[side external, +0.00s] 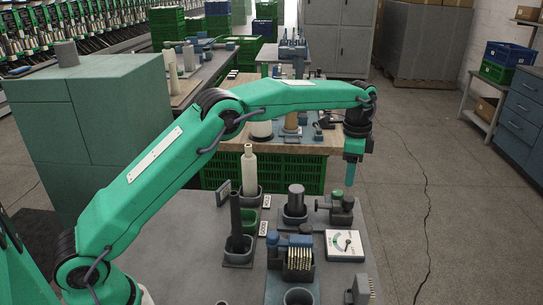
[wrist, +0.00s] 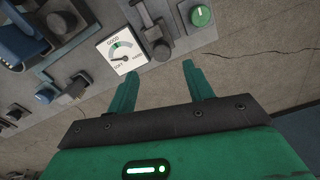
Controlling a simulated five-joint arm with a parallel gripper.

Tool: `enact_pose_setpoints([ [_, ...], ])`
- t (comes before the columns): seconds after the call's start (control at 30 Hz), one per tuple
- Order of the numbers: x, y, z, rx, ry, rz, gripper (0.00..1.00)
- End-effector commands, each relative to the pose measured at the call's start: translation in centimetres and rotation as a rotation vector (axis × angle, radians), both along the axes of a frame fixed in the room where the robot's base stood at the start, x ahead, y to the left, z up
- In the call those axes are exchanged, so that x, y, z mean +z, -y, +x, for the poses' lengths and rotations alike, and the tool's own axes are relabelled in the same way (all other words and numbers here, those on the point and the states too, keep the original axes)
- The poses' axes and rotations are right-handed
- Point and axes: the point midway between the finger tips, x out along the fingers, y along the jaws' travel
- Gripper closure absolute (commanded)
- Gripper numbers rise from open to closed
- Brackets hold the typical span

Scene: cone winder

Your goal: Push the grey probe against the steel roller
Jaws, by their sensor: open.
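My gripper (side external: 350,183) points down above the right side of the grey bench, at its far end. Its two green fingers (wrist: 160,70) are apart with nothing between them in the wrist view. The steel roller (side external: 296,198) appears to be the upright grey cylinder in a dark holder, left of my gripper. A small fixture (side external: 342,213) with dark grey parts and a green cap stands near my fingertips; it seems to carry the grey probe (side external: 322,204), though its outline is unclear. The fixture shows at the top of the wrist view (wrist: 160,42). I cannot make out the roller there.
A white dial (side external: 344,245) marked soft, good and hard lies in front of the fixture; its needle points towards soft in the wrist view (wrist: 122,50). A block of brass pins (side external: 299,260) and cone holders (side external: 240,250) stand left. Open floor (side external: 430,220) lies right.

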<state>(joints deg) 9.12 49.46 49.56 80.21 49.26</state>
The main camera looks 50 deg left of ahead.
Motion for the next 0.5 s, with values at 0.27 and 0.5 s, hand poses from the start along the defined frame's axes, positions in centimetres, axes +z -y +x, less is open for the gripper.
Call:
enact_pose_setpoints([
  [0.27, -1.3, 0.4, 0.6, -0.031, -0.014, 0.002, 0.48],
  [0.5, -1.7, 0.4, 0.6, -0.030, -0.014, 0.002, 0.48],
])
